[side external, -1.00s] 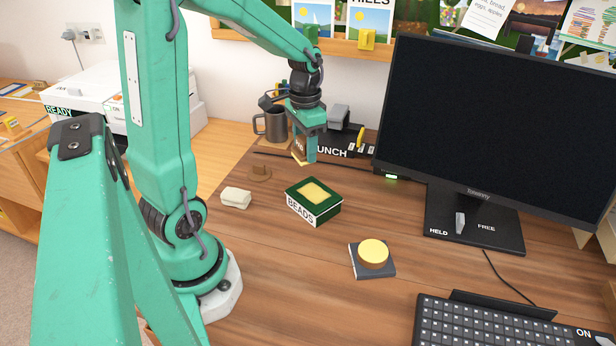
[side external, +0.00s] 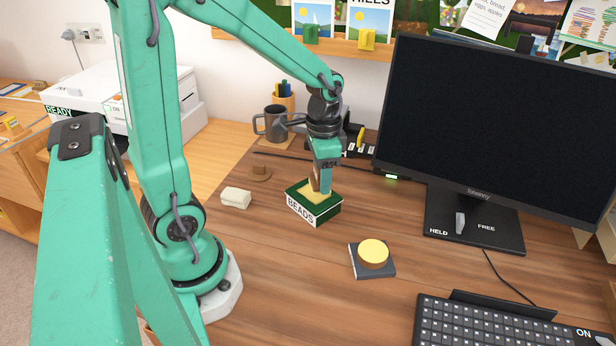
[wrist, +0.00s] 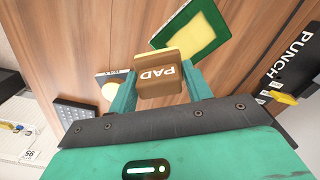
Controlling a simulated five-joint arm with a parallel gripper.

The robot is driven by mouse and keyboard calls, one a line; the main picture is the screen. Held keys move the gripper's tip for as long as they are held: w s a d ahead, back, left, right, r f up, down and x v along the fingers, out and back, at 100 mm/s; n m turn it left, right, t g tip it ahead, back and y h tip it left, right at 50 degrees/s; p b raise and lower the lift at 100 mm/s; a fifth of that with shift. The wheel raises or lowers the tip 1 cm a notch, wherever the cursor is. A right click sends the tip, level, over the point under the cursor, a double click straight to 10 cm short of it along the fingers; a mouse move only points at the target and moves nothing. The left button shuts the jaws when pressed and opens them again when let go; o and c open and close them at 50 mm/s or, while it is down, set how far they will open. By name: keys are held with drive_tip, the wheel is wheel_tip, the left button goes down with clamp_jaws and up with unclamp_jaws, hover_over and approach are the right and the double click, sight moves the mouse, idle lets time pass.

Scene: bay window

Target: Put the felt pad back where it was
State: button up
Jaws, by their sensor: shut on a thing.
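A brown block marked PAD with a pale yellow edge, the felt pad (wrist: 160,75), is between the fingers of my gripper (wrist: 158,84). In the side view my gripper (side external: 321,185) points down over the back part of the green BEADS box (side external: 318,213), with the brown pad (side external: 314,183) partly hidden by a finger. The box has a yellow patch on top, which also shows in the wrist view (wrist: 190,26), just beyond the pad. I cannot tell whether the pad touches the box.
A yellow-topped round piece (side external: 373,252) sits on a dark square at the centre right. The mug (side external: 271,122), black punch (wrist: 297,62) and monitor (side external: 480,130) stand behind.

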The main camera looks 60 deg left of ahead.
drive_tip(key=s+d+f+m, duration=0.3)
drive_tip(key=s+d+m, duration=0.2)
drive_tip(key=d, duration=0.7)
drive_tip(key=shift+s+d+f+m, duration=0.15)
drive_tip(key=shift+s+d+m, duration=0.2)
drive_tip(key=shift+s, duration=0.6)
drive_tip(key=shift+a+f, duration=0.1)
drive_tip(key=shift+f, duration=2.1)
drive_tip(key=shift+f, duration=1.8)
drive_tip(key=shift+f, duration=0.1)
